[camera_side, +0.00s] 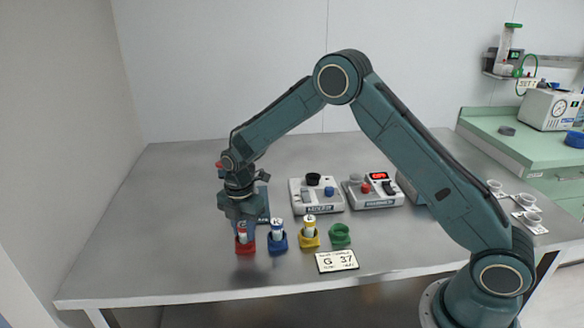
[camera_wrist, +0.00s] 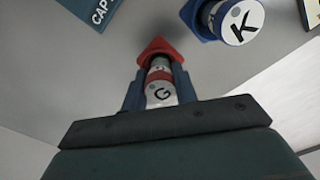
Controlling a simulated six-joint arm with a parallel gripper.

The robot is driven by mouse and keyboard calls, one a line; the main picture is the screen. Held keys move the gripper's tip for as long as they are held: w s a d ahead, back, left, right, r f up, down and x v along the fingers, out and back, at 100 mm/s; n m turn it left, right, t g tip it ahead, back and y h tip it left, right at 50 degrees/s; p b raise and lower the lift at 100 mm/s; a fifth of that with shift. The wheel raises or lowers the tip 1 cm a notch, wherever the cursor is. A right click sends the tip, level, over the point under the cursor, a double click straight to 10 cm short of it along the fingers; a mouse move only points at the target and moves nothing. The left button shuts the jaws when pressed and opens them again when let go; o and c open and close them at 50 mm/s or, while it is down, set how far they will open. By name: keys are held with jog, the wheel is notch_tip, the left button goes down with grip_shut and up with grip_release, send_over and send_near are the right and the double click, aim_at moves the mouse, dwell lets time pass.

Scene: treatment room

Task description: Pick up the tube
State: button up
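A white tube marked G (camera_wrist: 161,92) with a red band stands in a red holder (camera_side: 245,245), leftmost in the row. My gripper (camera_side: 242,225) is down at this tube. In the wrist view its two blue fingers (camera_wrist: 160,88) stand on either side of the tube, very close to it. Whether they press on it cannot be told. The tube's lower end is hidden in the holder. A tube marked K (camera_wrist: 243,22) stands in a blue holder (camera_side: 278,246). Another tube (camera_side: 309,225) stands in a yellow holder (camera_side: 310,241). A green holder (camera_side: 340,236) looks empty.
A card reading "G 37" (camera_side: 337,261) lies in front of the holders. Two grey-white devices (camera_side: 318,203) (camera_side: 376,199) with knobs stand behind them. Small white cups (camera_side: 530,217) sit at the right. The table's left side is clear.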

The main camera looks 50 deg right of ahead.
aim_at(243, 224)
jog(key=shift+c, duration=0.7)
jog(key=shift+r, duration=0.15)
notch_tip(243, 224, up, 20)
dwell(0.7)
jog(key=d+f+m, duration=0.1)
jog(key=d+f, duration=0.2)
jog(key=d, duration=0.7)
jog(key=d+f+m, duration=0.2)
jog(key=d+f, duration=0.1)
jog(key=d, duration=0.7)
jog(key=d+f+m, duration=0.1)
jog(key=d+f, duration=0.2)
jog(key=d, duration=0.8)
jog(key=shift+s+f+m, duration=0.2)
jog(key=shift+f+m, duration=0.05)
jog(key=shift+m, duration=0.05)
jog(key=shift+f, duration=0.15)
jog(key=shift+f, duration=2.75)
